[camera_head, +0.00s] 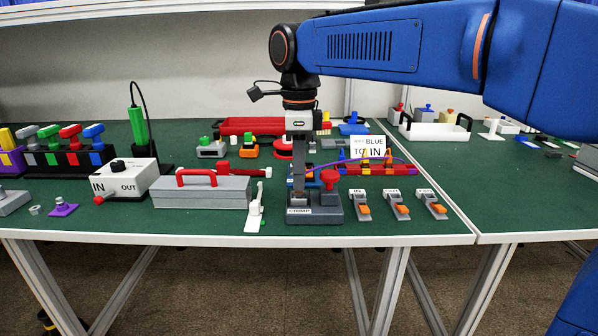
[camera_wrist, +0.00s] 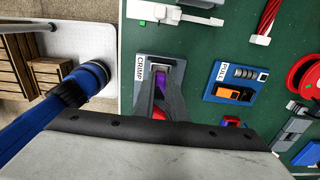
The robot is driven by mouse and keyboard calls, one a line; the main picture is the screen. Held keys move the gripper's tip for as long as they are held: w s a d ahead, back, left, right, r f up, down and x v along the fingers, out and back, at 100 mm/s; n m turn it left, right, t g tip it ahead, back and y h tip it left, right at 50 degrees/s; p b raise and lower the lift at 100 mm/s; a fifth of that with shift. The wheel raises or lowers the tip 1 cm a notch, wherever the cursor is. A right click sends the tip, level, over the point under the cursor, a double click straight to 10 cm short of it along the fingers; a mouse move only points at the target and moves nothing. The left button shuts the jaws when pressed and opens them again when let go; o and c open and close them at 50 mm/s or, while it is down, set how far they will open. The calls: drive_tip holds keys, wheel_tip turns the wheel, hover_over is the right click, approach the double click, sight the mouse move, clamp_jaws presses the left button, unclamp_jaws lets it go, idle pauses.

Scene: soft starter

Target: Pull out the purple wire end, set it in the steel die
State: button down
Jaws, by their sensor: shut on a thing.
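The grey steel die block labelled CRIMP (camera_head: 317,215) stands near the table's front edge, with a red knob (camera_head: 329,178) on its right side. My gripper (camera_head: 299,183) points straight down over the block's left part. In the wrist view, purple (camera_wrist: 160,82) shows between my grey fingers, which are shut on the purple wire end over the CRIMP block (camera_wrist: 140,68). A thin purple wire (camera_head: 375,157) arcs to the right over the red terminal row. Whether the end touches the die is hidden by the fingers.
A grey toolbox with a red handle (camera_head: 202,190) and a white lever piece (camera_head: 255,208) stand left of the block. Several grey clips with orange levers (camera_head: 361,207) stand to its right. A sign (camera_head: 368,147) stands behind. A blue tester block (camera_wrist: 235,82) is close by.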

drive_tip(key=c, duration=1.7)
unclamp_jaws()
drive_tip(key=shift+r, duration=0.1)
wheel_tip(320, 180, up, 16)
drive_tip(key=s+d+f+n+t, duration=0.1)
drive_tip(key=s+d+f+n, duration=0.3)
drive_tip(key=d+f, duration=0.3)
drive_tip(key=s+d+f+n+t, duration=0.1)
drive_tip(key=s+d+f+n, duration=0.3)
drive_tip(key=d, duration=0.5)
drive_tip(key=s+d+f+n+t, duration=0.1)
drive_tip(key=s+d+f+n, duration=0.2)
drive_tip(key=f, duration=0.5)
drive_tip(key=s+d+f+n+t, duration=0.1)
drive_tip(key=s+d+f+n, duration=0.3)
drive_tip(key=f, duration=0.4)
drive_tip(key=s+d+f+n, duration=0.3)
drive_tip(key=s+d+f, duration=0.1)
drive_tip(key=f, duration=0.4)
drive_tip(key=shift+s+t, duration=0.4)
drive_tip(key=shift+s, duration=0.45)
